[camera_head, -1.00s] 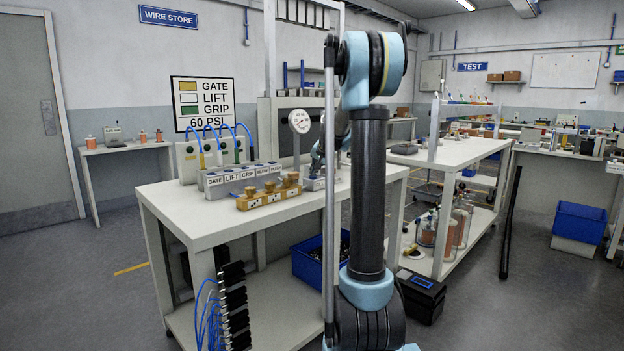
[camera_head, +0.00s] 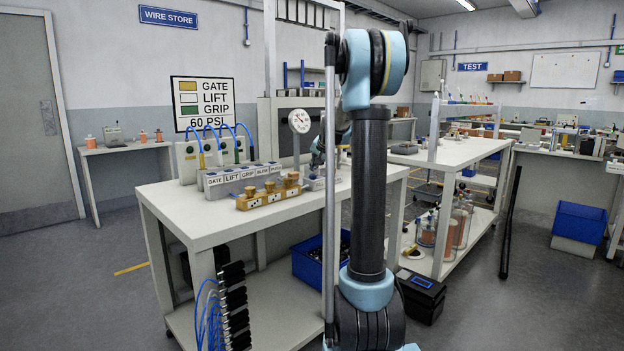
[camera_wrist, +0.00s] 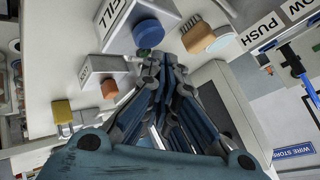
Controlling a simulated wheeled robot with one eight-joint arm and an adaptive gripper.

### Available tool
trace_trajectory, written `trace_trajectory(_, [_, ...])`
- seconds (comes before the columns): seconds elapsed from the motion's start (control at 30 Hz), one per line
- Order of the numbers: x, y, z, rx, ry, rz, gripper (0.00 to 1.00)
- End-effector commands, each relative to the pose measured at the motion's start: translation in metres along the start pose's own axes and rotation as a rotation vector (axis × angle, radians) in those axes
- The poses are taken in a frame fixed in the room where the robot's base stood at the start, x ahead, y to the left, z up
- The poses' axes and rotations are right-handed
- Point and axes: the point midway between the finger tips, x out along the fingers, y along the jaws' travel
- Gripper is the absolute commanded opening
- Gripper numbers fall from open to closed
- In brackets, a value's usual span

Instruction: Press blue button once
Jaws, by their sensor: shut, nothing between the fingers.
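The blue button (camera_wrist: 148,33) is a round blue cap on a white box with a label ending in "ILL" (camera_wrist: 114,14), in the upper middle of the wrist view. My gripper (camera_wrist: 152,64) is shut and empty. Its fingertips appear just below the blue cap in the wrist view; I cannot tell whether they touch it. In the head view my gripper (camera_head: 317,158) is over the bench by the gauge, partly hidden by my arm. The blue button is too small and covered to make out there.
A yellow padlock (camera_wrist: 62,112) lies at left. On the bench (camera_head: 190,223) stand a labelled valve block (camera_head: 240,180), brass blocks (camera_head: 268,196) and a gauge (camera_head: 299,121).

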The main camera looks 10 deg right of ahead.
Motion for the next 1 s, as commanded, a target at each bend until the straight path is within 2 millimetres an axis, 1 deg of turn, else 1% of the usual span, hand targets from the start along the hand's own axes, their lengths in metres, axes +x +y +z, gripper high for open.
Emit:
trace_trajectory(0.13, [-0.003,-0.003,-0.002,0.000,0.000,0.000,0.00])
trace_trajectory(0.7, [-0.033,-0.024,-0.024,0.000,0.000,0.000,0.00])
trace_trajectory(1.0, [-0.035,-0.025,-0.025,0.000,0.000,0.000,0.00])
